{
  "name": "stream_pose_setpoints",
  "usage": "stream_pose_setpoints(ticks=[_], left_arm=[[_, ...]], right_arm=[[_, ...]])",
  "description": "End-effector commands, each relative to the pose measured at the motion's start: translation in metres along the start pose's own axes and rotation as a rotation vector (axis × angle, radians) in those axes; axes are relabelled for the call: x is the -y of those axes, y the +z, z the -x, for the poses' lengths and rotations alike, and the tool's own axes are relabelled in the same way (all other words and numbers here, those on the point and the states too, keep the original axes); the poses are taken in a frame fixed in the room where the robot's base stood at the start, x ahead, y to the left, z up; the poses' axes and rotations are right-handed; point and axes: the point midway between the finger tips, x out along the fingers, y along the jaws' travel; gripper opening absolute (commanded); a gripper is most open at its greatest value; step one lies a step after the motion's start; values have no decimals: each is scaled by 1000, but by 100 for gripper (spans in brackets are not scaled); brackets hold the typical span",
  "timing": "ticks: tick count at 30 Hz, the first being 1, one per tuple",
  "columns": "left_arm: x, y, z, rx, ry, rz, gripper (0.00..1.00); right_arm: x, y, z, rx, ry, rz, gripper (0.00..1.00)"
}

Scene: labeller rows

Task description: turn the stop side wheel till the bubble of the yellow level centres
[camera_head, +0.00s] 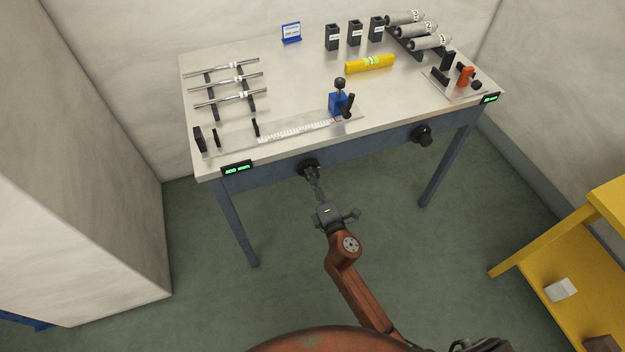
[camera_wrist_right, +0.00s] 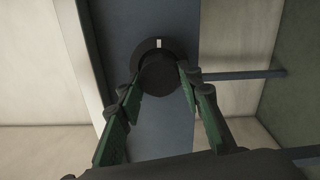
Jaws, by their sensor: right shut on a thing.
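The yellow level (camera_head: 369,64) lies on the bench top towards the back. Its pale green vial shows, but the bubble is too small to place. A dark round hand wheel (camera_head: 306,165) sits on the bench's front rail, left of centre. My right gripper (camera_head: 312,177) is shut on this wheel from the front. In the right wrist view the wheel (camera_wrist_right: 158,74) sits between the two green-padded fingers (camera_wrist_right: 160,82), with a white mark upright above it. A second dark wheel (camera_head: 422,136) is on the rail further right, untouched. My left gripper is not in view.
On the bench stand a steel rule (camera_head: 300,130), a blue stop block (camera_head: 337,103), rods on a rack (camera_head: 210,95), black holders (camera_head: 354,33) and grey cylinders (camera_head: 428,43). A green display (camera_head: 237,168) reads 400 mm. A yellow trolley (camera_head: 540,257) stands right; the floor between is clear.

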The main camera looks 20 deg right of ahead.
Motion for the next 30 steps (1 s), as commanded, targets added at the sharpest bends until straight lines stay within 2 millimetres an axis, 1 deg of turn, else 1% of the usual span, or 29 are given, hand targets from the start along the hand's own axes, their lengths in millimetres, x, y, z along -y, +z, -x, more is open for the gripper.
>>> stream_pose_setpoints(ticks=[3,9,23,24,30], left_arm=[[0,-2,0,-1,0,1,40],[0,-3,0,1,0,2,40],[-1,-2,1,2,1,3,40],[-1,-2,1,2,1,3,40],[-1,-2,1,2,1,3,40]], right_arm=[[1,-1,0,-1,-1,-52,9],[1,0,0,0,-2,-100,9],[1,0,0,0,-2,-113,9],[1,0,0,0,-2,-113,34],[0,0,0,0,-1,-112,48]])
